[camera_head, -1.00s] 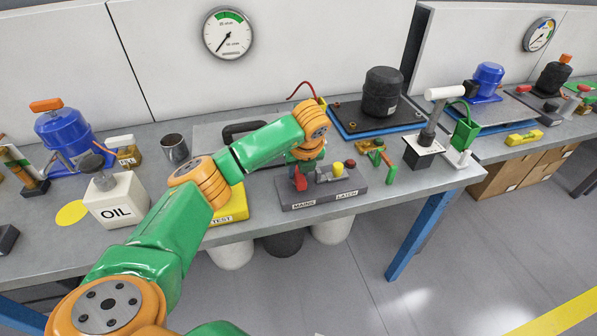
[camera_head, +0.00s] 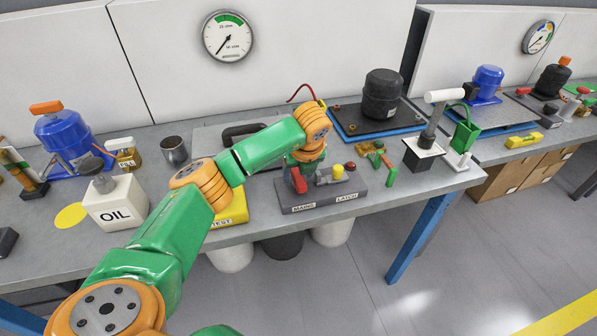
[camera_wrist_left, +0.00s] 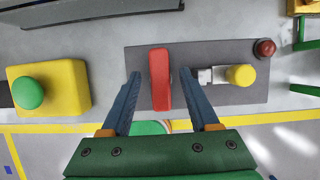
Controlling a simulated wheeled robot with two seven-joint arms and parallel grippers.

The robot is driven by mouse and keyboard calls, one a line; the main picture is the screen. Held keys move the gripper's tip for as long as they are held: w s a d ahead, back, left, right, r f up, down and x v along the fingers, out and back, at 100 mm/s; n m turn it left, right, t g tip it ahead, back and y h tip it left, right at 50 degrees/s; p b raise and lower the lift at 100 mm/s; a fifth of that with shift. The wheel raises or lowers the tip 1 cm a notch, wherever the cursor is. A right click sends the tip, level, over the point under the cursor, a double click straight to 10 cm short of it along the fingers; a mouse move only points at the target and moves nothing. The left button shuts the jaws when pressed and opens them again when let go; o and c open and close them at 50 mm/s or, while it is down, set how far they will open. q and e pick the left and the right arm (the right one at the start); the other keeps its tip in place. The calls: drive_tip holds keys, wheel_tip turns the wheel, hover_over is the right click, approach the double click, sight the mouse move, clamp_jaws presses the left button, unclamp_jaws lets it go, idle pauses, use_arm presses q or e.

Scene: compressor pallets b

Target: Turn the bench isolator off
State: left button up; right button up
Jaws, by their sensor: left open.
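The bench isolator is a grey box (camera_head: 325,201) at the front of the bench, labelled MAINS and LATCH. Its red handle (camera_head: 298,181) is on the left part, partly behind my left gripper (camera_head: 302,170) in the head view. In the left wrist view the red handle (camera_wrist_left: 160,79) stands between the two blue fingers of my left gripper (camera_wrist_left: 163,82), with a gap on each side. The left gripper is open. A yellow knob (camera_wrist_left: 240,76) on a metal latch and a red button (camera_wrist_left: 264,49) sit to the right on the box (camera_wrist_left: 200,92). My right gripper is not in view.
A yellow box with a green button (camera_wrist_left: 28,92) stands left of the isolator. An oil can (camera_head: 116,203) is farther left. A black compressor (camera_head: 382,93) on a pallet is behind, and a lever stand (camera_head: 425,152) is to the right.

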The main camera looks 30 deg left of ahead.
sight(302, 184)
use_arm(q)
drive_tip(key=b+v, duration=0.1)
drive_tip(key=v, duration=0.6)
drive_tip(key=shift+b, duration=0.35)
